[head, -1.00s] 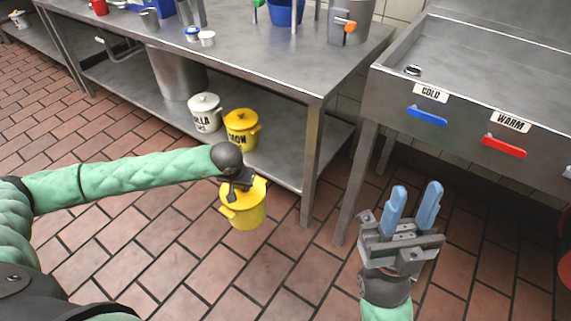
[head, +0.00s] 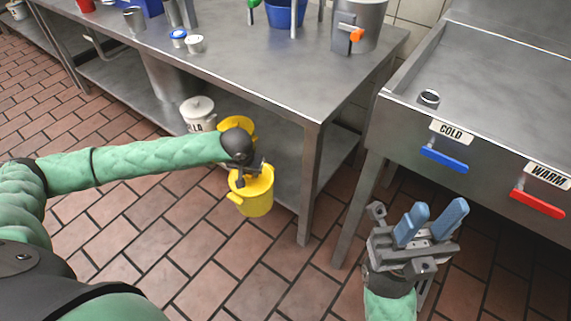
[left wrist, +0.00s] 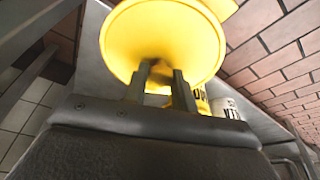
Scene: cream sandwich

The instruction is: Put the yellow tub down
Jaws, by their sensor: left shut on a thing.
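My left gripper (head: 251,171) is shut on the yellow tub (head: 254,198) near its top. The tub hangs roughly upright in front of the steel table's lower shelf (head: 276,176). In the left wrist view the tub (left wrist: 160,35) fills the top middle, beyond the two fingers (left wrist: 162,88). A second yellow tub (head: 236,124) stands on the lower shelf, mostly hidden behind my left arm. A white tub (head: 198,112) with a partly hidden label stands left of it. My right gripper (head: 430,222), with two blue fingers apart, is open and empty in front of the sink.
The steel table's front leg (head: 310,180) stands just right of the held tub. The sink (head: 450,100) with blue (head: 444,159) and red (head: 538,204) handles is at the right. The tiled floor (head: 200,250) is clear. The shelf's right part looks bare.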

